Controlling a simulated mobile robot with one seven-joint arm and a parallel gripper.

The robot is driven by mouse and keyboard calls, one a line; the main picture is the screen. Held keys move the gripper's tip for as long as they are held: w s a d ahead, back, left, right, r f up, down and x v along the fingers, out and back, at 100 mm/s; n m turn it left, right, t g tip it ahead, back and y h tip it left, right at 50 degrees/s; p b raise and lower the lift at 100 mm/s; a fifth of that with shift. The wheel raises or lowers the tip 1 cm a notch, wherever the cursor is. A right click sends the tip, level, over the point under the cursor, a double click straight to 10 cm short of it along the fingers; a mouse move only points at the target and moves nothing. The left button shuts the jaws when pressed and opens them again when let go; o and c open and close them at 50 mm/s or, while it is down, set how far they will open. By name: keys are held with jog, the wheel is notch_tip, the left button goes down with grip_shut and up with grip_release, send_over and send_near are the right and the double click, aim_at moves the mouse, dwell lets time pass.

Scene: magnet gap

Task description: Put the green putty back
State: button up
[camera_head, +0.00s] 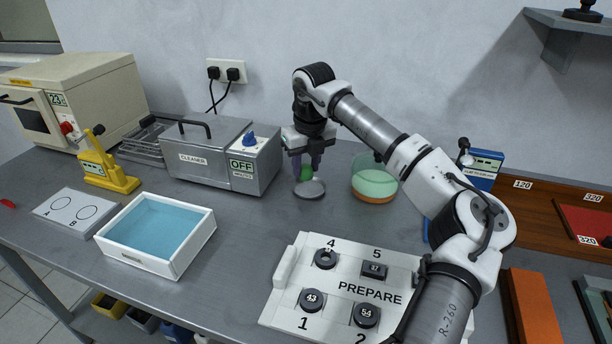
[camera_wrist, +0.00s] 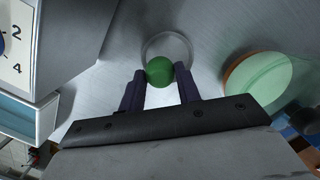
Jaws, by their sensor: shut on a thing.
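The green putty (camera_head: 306,173) is a small round ball between the fingers of my gripper (camera_head: 305,166). In the wrist view the putty (camera_wrist: 159,71) sits between the two dark fingertips of my gripper (camera_wrist: 160,80), which are shut on it. A shallow round grey dish (camera_head: 311,190) lies on the bench just under the putty. In the wrist view the dish (camera_wrist: 168,46) shows as a pale ring partly behind the ball. I cannot tell whether the putty touches the dish.
A green-topped round container (camera_head: 374,182) stands close right of the dish. The grey cleaner box (camera_head: 222,155) stands close left. A white tray with a blue inside (camera_head: 157,259) and the PREPARE board (camera_head: 340,312) lie nearer the front. Bare bench (camera_head: 250,225) lies between them.

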aim_at(306, 178)
jog(key=shift+f, duration=2.05)
jog(key=o, duration=0.9)
jog(key=r, duration=0.4)
jog(key=s+r, duration=0.1)
jog(key=r, duration=0.3)
jog(key=r+b, duration=0.1)
jog(key=r, duration=0.3)
jog(key=shift+s+d+r, duration=0.1)
jog(key=shift+s+d, duration=0.2)
jog(key=shift+d, duration=0.1)
